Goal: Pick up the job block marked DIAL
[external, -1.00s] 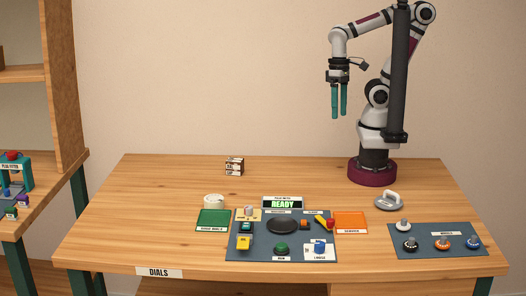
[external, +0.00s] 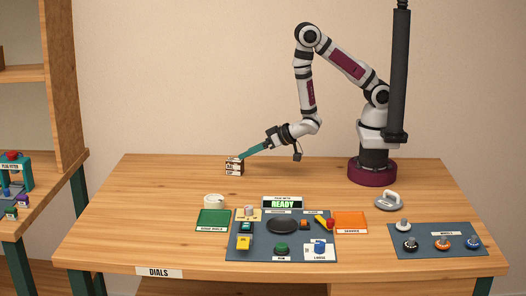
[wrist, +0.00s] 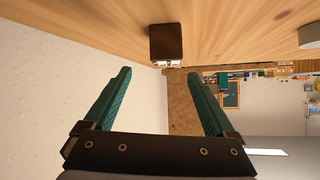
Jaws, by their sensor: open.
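A small dark brown block or stack with white labels (external: 234,169) stands at the back left of the table; the label text is too small to read, so I cannot tell which part is marked DIAL. In the wrist view the brown block (wrist: 166,41) lies ahead of the fingertips, roughly in line with the gap. My gripper (external: 243,155) has teal fingers slanting down to the left, with tips at the block's upper right in the external view. In the wrist view my gripper (wrist: 160,73) is open, with nothing between its fingers.
A dark work mat (external: 257,254) with a READY display (external: 283,203), a black disc (external: 283,226) and coloured parts lies at the front. Green (external: 213,220) and orange (external: 350,222) trays flank it. A mat with several knobs (external: 436,252) is at right. The back middle is clear.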

